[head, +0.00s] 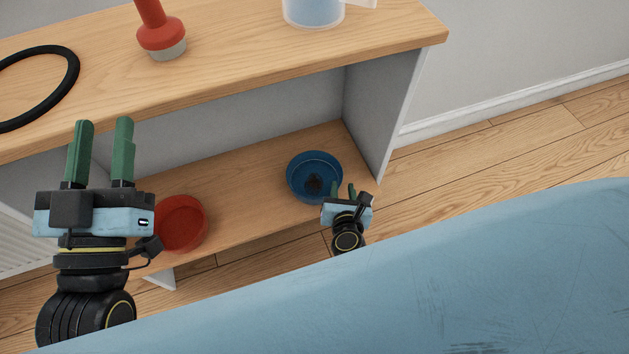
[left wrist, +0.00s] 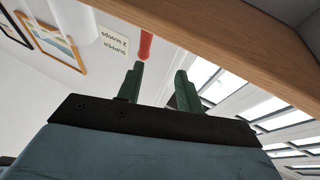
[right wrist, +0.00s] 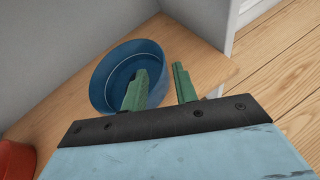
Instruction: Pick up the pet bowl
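A blue round bowl (head: 299,190) stands upright on the lower shelf near its right end. A dark patch lies on its inside floor. It also shows in the right wrist view (right wrist: 107,78). A red bowl (head: 180,222) sits further left on the same shelf. My right gripper (head: 343,188) is open at the blue bowl's near right rim. In the right wrist view one finger overlaps the bowl's inside and the other lies outside the rim; contact is unclear. My left gripper (head: 103,124) is open and empty in front of the shelf unit's left part.
The upper shelf board (head: 230,50) overhangs the lower shelf (head: 240,190). On top are a black ring (head: 72,75), a red tool-like object (head: 160,33) and a clear jug (head: 313,12). A grey side panel (head: 385,115) stands right of the blue bowl.

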